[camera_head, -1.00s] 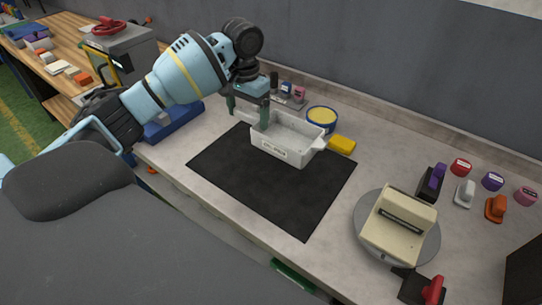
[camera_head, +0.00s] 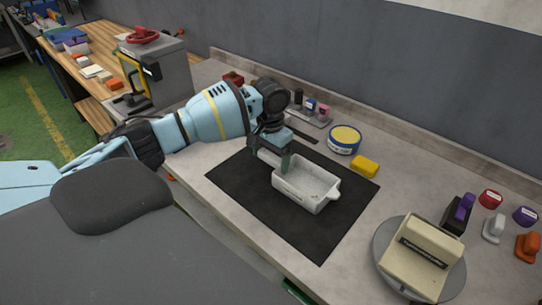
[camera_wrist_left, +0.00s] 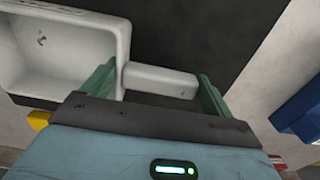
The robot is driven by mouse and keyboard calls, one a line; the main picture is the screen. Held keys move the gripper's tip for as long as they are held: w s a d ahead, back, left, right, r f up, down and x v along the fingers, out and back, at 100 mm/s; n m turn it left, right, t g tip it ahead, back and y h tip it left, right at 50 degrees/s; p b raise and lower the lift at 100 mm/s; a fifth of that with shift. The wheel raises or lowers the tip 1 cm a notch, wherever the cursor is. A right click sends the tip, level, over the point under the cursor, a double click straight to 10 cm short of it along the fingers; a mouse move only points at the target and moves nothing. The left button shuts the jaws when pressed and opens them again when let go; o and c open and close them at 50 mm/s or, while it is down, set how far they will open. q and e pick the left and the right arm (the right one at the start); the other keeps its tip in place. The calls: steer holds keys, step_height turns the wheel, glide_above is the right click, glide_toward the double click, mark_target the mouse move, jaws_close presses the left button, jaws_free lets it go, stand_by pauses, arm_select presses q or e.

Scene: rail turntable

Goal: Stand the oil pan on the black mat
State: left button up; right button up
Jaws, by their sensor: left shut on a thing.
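The oil pan (camera_head: 308,183) is a white open tray with a label on its side, a spout at the right and a handle at the left. In the head view it is upright over the middle of the black mat (camera_head: 240,175); I cannot tell whether its base touches the mat. My left gripper (camera_head: 272,160) is shut on the pan's handle. In the left wrist view the handle (camera_wrist_left: 160,80) lies between the two fingers (camera_wrist_left: 155,90), and the pan (camera_wrist_left: 115,50) shows at the upper left. My right gripper is not in view.
A cream device on a round grey turntable (camera_head: 455,285) is at the right, beside several small coloured items. The mat's front part is clear.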

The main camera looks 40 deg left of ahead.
arm_select(q)
steer(key=o, duration=1.1)
step_height(320, 180, up, 12)
steer(key=shift+p, duration=0.45)
